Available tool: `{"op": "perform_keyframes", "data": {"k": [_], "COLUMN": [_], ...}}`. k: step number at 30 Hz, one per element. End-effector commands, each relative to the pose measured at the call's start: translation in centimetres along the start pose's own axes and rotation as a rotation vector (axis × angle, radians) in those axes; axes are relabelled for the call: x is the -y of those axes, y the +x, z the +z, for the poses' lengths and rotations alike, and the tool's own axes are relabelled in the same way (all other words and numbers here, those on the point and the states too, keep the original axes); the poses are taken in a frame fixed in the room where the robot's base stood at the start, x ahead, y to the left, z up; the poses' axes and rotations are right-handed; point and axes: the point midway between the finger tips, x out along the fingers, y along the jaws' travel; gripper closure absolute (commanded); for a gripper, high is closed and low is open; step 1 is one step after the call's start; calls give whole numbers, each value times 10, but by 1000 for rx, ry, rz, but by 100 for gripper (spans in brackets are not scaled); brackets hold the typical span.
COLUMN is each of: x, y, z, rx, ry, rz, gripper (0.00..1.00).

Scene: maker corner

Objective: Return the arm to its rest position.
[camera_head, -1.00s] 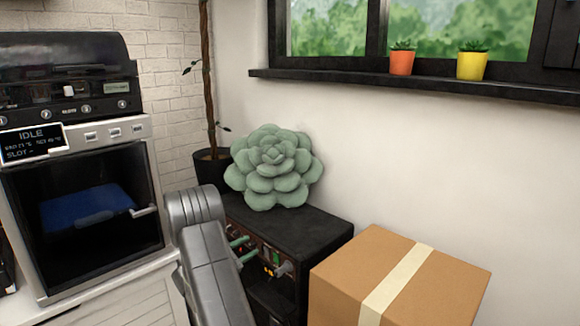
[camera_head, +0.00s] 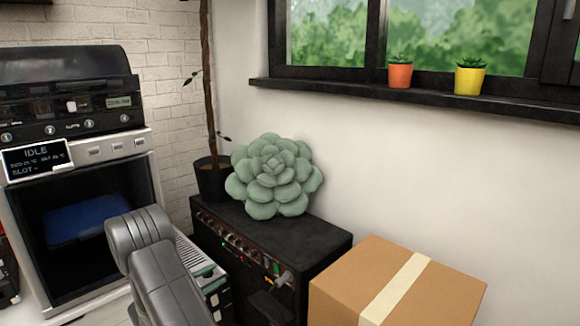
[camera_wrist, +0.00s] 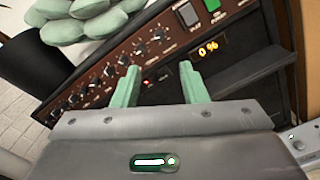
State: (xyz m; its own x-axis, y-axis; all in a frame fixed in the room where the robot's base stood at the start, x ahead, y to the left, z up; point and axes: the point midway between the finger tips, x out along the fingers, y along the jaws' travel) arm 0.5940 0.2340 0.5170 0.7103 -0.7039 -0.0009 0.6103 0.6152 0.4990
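My gripper (camera_wrist: 161,86) is open in the wrist view, its two green fingers apart with nothing between them. Behind the fingers is the knobbed front panel of a black amplifier-like box (camera_wrist: 225,72), with an orange "0 %" display. I cannot tell a touch from this view, but no finger is closed on a knob. In the head view my grey arm (camera_head: 160,262) reaches up from the bottom and hides most of the gripper. The box (camera_head: 305,240) stands right of the arm.
A green succulent cushion (camera_head: 275,175) sits on the box. A cardboard box (camera_head: 340,290) stands at lower right. At left is an oven-like machine (camera_head: 75,125) with an "IDLE" screen and a blue item inside. A potted plant (camera_head: 212,180) stands behind. Orange and yellow pots line the sill.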

Motion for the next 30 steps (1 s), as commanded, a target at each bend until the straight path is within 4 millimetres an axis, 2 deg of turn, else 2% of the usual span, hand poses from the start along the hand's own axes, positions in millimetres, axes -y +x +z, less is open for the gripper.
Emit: {"op": "perform_keyframes", "data": {"k": [1,2,3,23,30], "x": [-2,0,2,2,-1], "y": [-10,-7,4,132,131], "z": [2,0,-2,-1,3], "rx": [-2,0,3,4,1], "ry": [-1,0,2,4,-206], "rz": [3,0,-6,-4,0], "gripper": [61,61,61,61,61]}}
